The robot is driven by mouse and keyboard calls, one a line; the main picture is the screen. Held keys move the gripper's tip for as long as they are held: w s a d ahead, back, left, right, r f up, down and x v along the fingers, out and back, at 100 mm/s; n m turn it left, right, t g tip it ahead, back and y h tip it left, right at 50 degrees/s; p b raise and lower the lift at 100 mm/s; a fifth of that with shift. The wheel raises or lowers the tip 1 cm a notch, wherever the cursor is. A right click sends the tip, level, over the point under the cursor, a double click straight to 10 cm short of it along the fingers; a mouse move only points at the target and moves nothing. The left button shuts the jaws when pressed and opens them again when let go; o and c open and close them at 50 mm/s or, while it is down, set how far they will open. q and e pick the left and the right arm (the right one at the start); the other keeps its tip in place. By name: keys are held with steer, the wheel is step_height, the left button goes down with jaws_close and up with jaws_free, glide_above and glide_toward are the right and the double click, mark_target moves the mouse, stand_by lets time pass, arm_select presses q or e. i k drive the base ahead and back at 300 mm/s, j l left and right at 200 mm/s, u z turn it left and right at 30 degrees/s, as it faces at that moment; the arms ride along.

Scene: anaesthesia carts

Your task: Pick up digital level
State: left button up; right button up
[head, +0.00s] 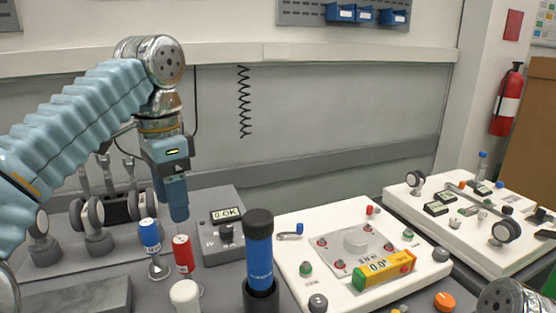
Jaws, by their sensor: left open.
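The digital level (384,270) is a yellow bar with green and red ends and a display that seems to read 0.0. My left gripper (179,213) points down over the grey cart to the left, well apart from the level. It is open, with nothing seen in it; the gap between its fingers is hard to make out. My right gripper is not in view; only a metal part of my own shows at the lower right corner.
A tall blue cylinder with a black cap (259,250) stands between my left gripper and the level. A blue can (149,235), a red can (183,254) and a grey box with a display (222,237) stand near the gripper. Knobs surround the level.

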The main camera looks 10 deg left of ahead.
mark_target(365, 277)
steer(key=k+l, duration=0.8)
